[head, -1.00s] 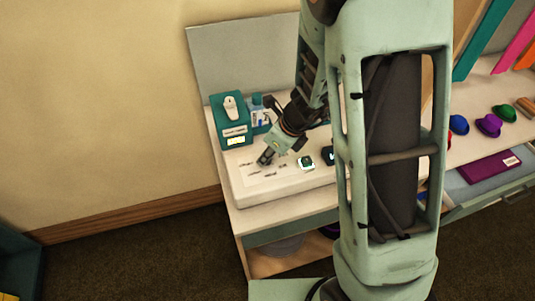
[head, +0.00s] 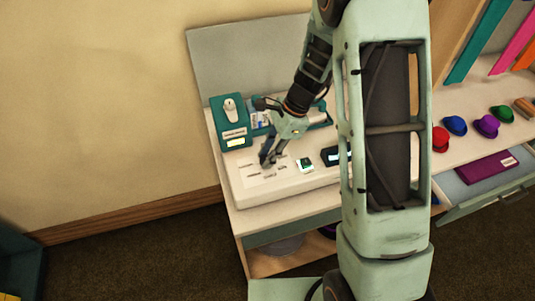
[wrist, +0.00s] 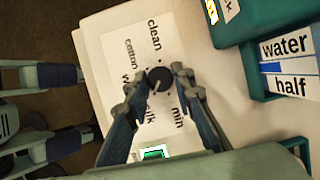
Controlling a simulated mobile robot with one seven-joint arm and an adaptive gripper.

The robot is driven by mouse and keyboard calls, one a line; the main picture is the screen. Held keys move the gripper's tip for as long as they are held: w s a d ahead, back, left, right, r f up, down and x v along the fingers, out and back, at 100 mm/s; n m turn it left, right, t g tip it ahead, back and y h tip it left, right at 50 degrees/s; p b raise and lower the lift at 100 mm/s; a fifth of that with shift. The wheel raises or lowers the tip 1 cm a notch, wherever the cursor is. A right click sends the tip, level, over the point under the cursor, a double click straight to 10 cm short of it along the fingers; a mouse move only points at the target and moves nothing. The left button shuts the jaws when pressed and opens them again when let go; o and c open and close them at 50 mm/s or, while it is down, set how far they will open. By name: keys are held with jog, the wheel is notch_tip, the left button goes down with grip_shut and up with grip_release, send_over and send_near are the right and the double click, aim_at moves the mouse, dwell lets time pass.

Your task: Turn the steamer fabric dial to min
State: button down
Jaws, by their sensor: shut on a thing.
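The fabric dial is a small dark round knob (wrist: 159,79) on a white label panel (wrist: 118,40) in the wrist view. The words clean, cotton, silk and min ring it, with another word partly hidden at the left. Clean is at the top and min at the lower right. My gripper (wrist: 160,82) is shut on the knob, one finger on each side. The knob's pointer direction is too small to read surely. In the head view my gripper (head: 268,160) reaches down to the white steamer base (head: 250,197) and its fingertips hide the knob.
A teal box (head: 229,123) and a teal holder labelled water and half (wrist: 290,65) stand close beside the dial. A green-lit switch (head: 305,164) and a dark display (head: 332,156) sit to its right. Small coloured hats (head: 487,126) line the shelf at the right.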

jog(key=n+g, duration=0.1)
jog(key=n, duration=0.3)
jog(key=shift+w+a+n+g+h, duration=0.1)
jog(key=shift+w+n+g+h, duration=0.05)
jog(key=shift+n+g+h, duration=0.2)
jog(key=shift+a+n+g+h, duration=0.1)
jog(key=shift+n+g+h, duration=0.25)
jog(key=shift+n, duration=0.8)
jog(key=shift+n+g+h, duration=0.3)
jog(key=shift+n, duration=0.8)
jog(key=c, duration=1.7)
grip_release()
jog(key=shift+o, duration=0.2)
jog(key=v, duration=1.2)
